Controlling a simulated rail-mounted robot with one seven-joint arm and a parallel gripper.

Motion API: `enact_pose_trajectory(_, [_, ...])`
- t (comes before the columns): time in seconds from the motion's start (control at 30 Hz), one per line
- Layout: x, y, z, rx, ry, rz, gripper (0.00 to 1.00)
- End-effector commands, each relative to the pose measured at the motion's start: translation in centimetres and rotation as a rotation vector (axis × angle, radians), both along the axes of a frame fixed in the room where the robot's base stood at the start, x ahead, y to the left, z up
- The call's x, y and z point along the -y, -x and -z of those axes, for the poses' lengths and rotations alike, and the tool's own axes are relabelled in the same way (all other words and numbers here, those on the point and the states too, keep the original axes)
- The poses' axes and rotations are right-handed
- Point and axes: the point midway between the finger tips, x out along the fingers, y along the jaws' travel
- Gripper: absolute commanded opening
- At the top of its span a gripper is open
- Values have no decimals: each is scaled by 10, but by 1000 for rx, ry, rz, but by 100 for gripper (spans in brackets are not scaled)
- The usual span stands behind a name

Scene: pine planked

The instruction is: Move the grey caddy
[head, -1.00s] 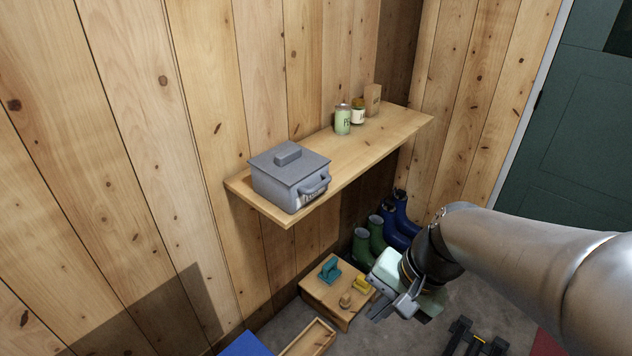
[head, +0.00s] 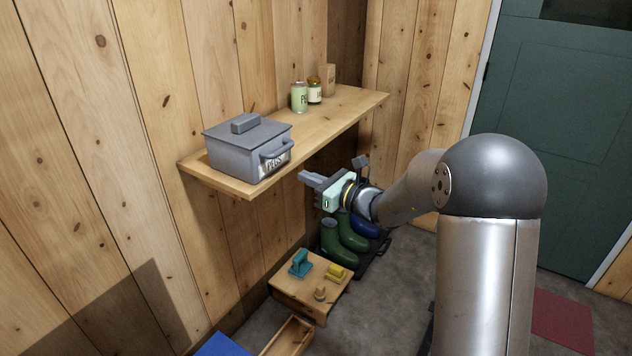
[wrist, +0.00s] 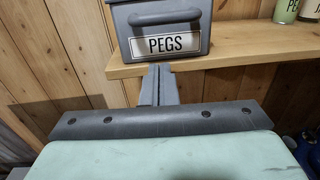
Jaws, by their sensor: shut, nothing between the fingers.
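The grey caddy (head: 236,158) stands upright on the left end of a wooden wall shelf in the head view. It has a lid with a block-shaped knob, a front bar handle, and a label reading PEGS. In the wrist view the caddy (wrist: 190,50) is straight ahead at the top of the picture, its handle and label facing me. My gripper (head: 305,177) is shut and empty, in front of the shelf, right of the caddy and apart from it. In the wrist view its closed fingers (wrist: 158,75) point toward the caddy, just below the label.
The shelf (head: 340,118) also holds a green can (head: 299,97), a jar (head: 315,90) and a brown packet (head: 328,80) toward its far end. Below are a small wooden stool (head: 305,297) with small items, and green boots (head: 345,240). The shelf's middle is clear.

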Motion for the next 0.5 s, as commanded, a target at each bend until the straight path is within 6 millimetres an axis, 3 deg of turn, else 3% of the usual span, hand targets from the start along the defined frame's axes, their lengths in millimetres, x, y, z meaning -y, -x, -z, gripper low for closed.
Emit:
enact_pose_trajectory(0.2, [-38, -30, -1, 0, 1, -4, 0])
enact_pose_trajectory(0.5, [-68, -54, 0, 0, 2, -2, 0])
